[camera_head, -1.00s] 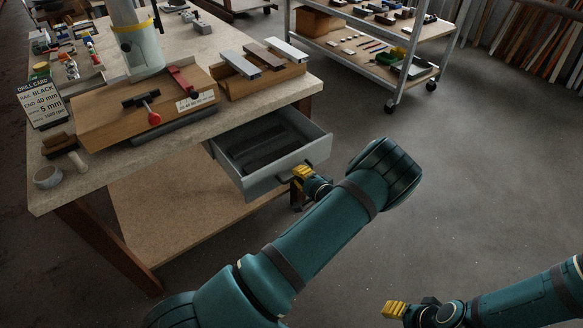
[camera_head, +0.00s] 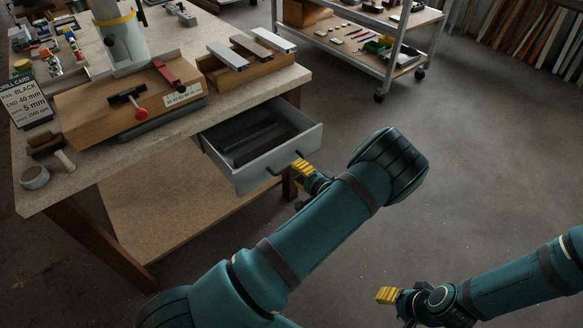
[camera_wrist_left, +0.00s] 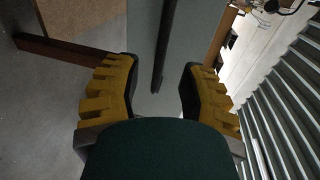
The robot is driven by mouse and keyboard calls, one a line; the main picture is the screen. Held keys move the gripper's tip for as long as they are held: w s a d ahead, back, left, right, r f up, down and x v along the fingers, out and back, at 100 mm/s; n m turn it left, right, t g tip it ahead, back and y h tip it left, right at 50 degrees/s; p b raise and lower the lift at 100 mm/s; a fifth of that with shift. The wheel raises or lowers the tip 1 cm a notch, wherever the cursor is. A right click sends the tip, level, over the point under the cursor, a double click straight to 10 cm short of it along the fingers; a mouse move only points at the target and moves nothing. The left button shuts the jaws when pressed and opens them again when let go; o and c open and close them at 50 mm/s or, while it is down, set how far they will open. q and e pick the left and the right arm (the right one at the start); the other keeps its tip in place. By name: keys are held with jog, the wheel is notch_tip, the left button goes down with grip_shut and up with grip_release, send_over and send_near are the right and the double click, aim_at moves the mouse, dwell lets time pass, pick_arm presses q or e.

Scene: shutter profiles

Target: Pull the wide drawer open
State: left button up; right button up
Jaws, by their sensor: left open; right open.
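The wide drawer (camera_head: 240,178) is grey and stands pulled out from under the workbench, with dark contents visible inside. Its dark bar handle (camera_head: 276,172) is on the front face. My left gripper (camera_head: 303,169) is just in front of the handle, to its right in the head view. In the left wrist view my left gripper (camera_wrist_left: 160,92) is open, its yellow-backed fingers apart. The dark handle (camera_wrist_left: 163,45) shows beyond and between them against the grey drawer front (camera_wrist_left: 145,75), with a gap to the fingers. My right gripper (camera_head: 387,295) is low at the right, empty, away from the bench.
The workbench (camera_head: 115,165) carries a wooden block with a red-knobbed clamp (camera_head: 140,108), metal profiles on a rack (camera_head: 245,72), and a drill card (camera_head: 28,100). A wheeled cart (camera_head: 388,72) stands behind. The floor right of the drawer is clear.

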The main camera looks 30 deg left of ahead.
pick_arm(q)
jog(key=v, duration=0.7)
jog(key=shift+d, duration=0.2)
jog(key=shift+s, duration=0.1)
jog(key=s+d+f+n+g+h, duration=0.1)
jog(key=s+f+g+h, duration=0.35)
jog(key=s, duration=0.45)
jog(key=s+f+n+g+h, duration=0.1)
jog(key=s+f+g+h, duration=0.4)
jog(key=s, duration=0.4)
jog(key=s+d+f+n+h, duration=0.1)
jog(key=s+d+f+h, duration=0.1)
jog(key=s+d+h, duration=0.4)
jog(key=w+d+r+n+t+h, duration=0.2)
jog(key=w+d+r+n+t, duration=0.1)
jog(key=w+d+r+t, duration=0.1)
jog(key=shift+r+t+h, duration=0.35)
jog(key=shift+r+t, duration=0.2)
jog(key=shift+r, duration=0.25)
